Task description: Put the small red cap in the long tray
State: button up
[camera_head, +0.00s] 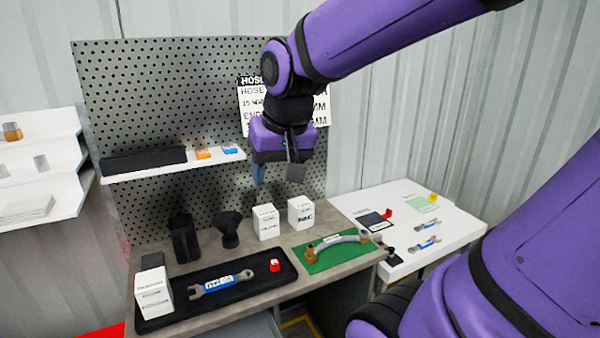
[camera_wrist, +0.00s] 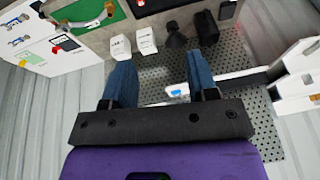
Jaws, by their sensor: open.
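The small red cap (camera_head: 274,265) stands at the right end of a long black tray (camera_head: 240,292) on the workbench, inside its rim. It also shows in the wrist view (camera_wrist: 172,26). A wrench with a blue label (camera_head: 222,283) lies in the same tray. Another long black tray-like holder (camera_head: 143,161) sits on the white wall shelf; its inside cannot be seen. My gripper (camera_head: 277,175) hangs open and empty in front of the pegboard, well above the bench and the cap. Its two blue-grey fingers stand apart in the wrist view (camera_wrist: 160,75).
Two white boxes (camera_head: 266,221) and black parts (camera_head: 184,238) stand behind the tray. A hose with brass ends (camera_head: 340,240) lies on a green mat (camera_head: 325,262) to the right. A white box (camera_head: 153,291) stands at the tray's left end. Orange and blue items (camera_head: 204,154) sit on the shelf.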

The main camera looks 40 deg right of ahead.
jog(key=s+a+r+n+t, duration=0.1)
jog(key=s+r+n, duration=0.1)
jog(key=s+n, duration=0.2)
jog(key=s, duration=0.3)
jog(key=shift+s+a+r, duration=0.2)
jog(key=shift+s+a, duration=0.05)
jog(key=shift+s, duration=0.1)
dwell(0.9)
